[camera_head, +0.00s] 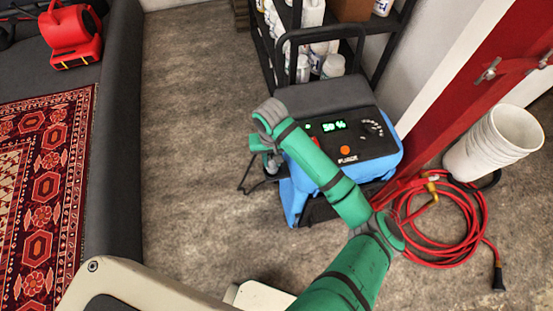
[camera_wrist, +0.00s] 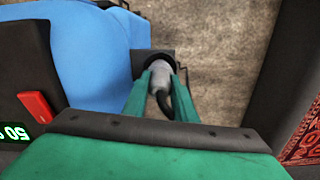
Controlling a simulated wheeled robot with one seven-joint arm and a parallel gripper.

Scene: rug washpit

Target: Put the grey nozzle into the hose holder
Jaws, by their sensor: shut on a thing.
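The grey nozzle (camera_wrist: 159,76) shows in the wrist view between the two green fingers of my gripper (camera_wrist: 160,82), which is shut on it. A black hose (camera_wrist: 163,103) runs from its near end. The nozzle's far end meets a dark round opening of the black hose holder (camera_wrist: 139,64) on the side of the blue machine (camera_wrist: 88,50). I cannot tell how deep the nozzle sits in it. In the head view the nozzle (camera_head: 271,165) is small beside the blue machine (camera_head: 330,170), and my arm hides much of that area.
A black shelf (camera_head: 290,45) with bottles stands behind the machine. A coiled red hose (camera_head: 440,225) and white buckets (camera_head: 490,140) are at the right. A dark pit wall (camera_head: 118,130) with a red rug (camera_head: 45,190) is at the left. Bare floor lies between.

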